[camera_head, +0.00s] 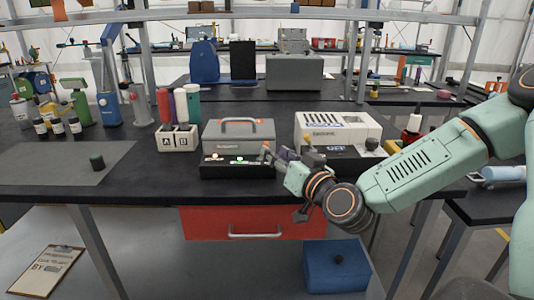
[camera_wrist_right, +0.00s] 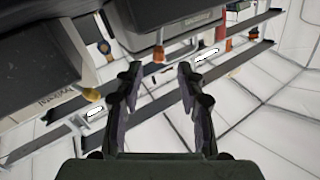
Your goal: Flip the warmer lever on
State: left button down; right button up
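A small green light shows on the base. My right gripper (camera_head: 276,153) is at the right end of this unit. In the right wrist view my gripper (camera_wrist_right: 157,72) is open, with two dark fingers apart and nothing between the pads. A short lever with an orange tip (camera_wrist_right: 158,53) hangs from a dark box just beyond the fingertips, roughly centred between them. My left gripper is not in view.
A lettered bottle holder (camera_head: 177,141) stands to the left. A red drawer (camera_head: 250,222) is below the bench. The grey mat (camera_head: 60,165) at left is mostly clear.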

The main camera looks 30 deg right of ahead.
aim_at(268, 145)
jog(key=shift+w, duration=0.35)
jog(key=shift+w+d+b, duration=0.2)
jog(key=shift+w+b, duration=0.3)
jog(key=shift+b, duration=0.15)
jog(key=shift+w+d+b, duration=0.1)
jog(key=shift+w+b, duration=0.2)
jog(key=shift+w, duration=1.1)
jog(key=shift+r, duration=0.1)
jog(key=shift+w, duration=0.15)
jog(key=shift+c, duration=1)
grip_shut()
